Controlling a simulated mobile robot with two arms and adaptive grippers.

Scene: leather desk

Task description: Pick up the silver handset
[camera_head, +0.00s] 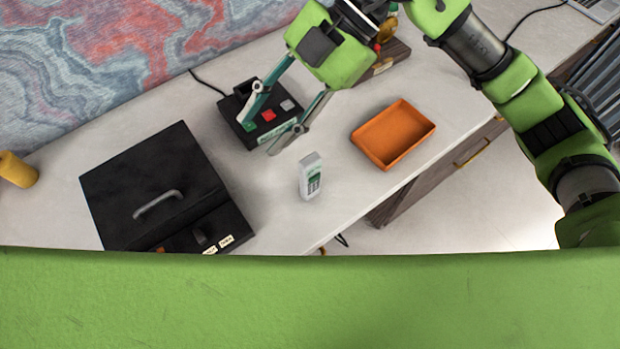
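The silver handset (310,177) stands upright on the light desk (275,215) near its front edge. It is pale, with a dark keypad and a green patch on its face. My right gripper (260,132) reaches in from the upper right, with its two fingers spread apart and nothing seen between them. Its fingertips are up and left of the handset in the picture and apart from it. They overlap the black button box in view; whether they touch it, I cannot tell. My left gripper is not in view.
A black button box (240,127) with red and grey buttons sits behind the fingertips. A large black case (150,175) with a handle lies at left. An orange tray (393,134) is to the right. A yellow cylinder (17,170) is far left. Bare desk surrounds the handset.

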